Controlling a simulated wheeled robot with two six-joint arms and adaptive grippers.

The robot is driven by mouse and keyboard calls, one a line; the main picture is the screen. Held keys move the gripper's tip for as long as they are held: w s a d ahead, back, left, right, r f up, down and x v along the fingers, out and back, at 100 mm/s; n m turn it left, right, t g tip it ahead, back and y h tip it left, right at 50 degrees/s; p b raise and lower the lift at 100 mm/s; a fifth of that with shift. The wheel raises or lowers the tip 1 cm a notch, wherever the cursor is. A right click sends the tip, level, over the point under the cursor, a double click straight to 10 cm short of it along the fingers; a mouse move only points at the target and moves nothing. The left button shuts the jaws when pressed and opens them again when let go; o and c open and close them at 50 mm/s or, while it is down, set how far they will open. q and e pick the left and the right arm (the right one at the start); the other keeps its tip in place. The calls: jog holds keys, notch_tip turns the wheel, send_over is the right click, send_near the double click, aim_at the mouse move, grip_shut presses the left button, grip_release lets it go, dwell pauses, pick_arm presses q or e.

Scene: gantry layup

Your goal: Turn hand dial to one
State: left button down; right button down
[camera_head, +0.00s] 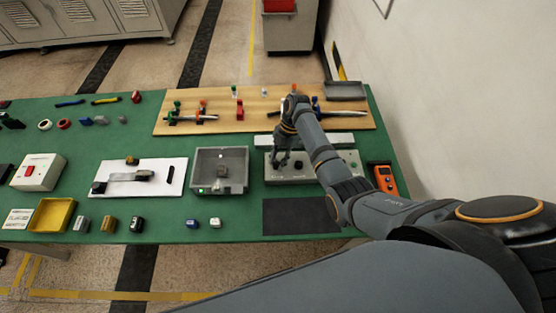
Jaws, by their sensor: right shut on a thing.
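A light grey control box (330,172) lies near the right end of the green table, with small knobs on its top. My right arm reaches over it from the lower right. My right gripper (288,164) points down onto the left part of the box and is shut on the small dark hand dial (298,164) there. The gripper partly covers the dial, and its markings and setting are too small to read. My left gripper is not in view.
A grey open tray (219,188) stands just left of the box. A wooden board (240,126) with clamps and rods lies behind it. An orange meter (383,180) is to the right, and a dark mat (300,216) lies in front. A wall borders the right side.

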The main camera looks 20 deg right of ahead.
jog(key=c, duration=1)
grip_release()
jog(key=shift+c, duration=0.2)
jog(key=shift+d+r, duration=0.1)
jog(key=v, duration=0.7)
jog(key=shift+r, duration=0.15)
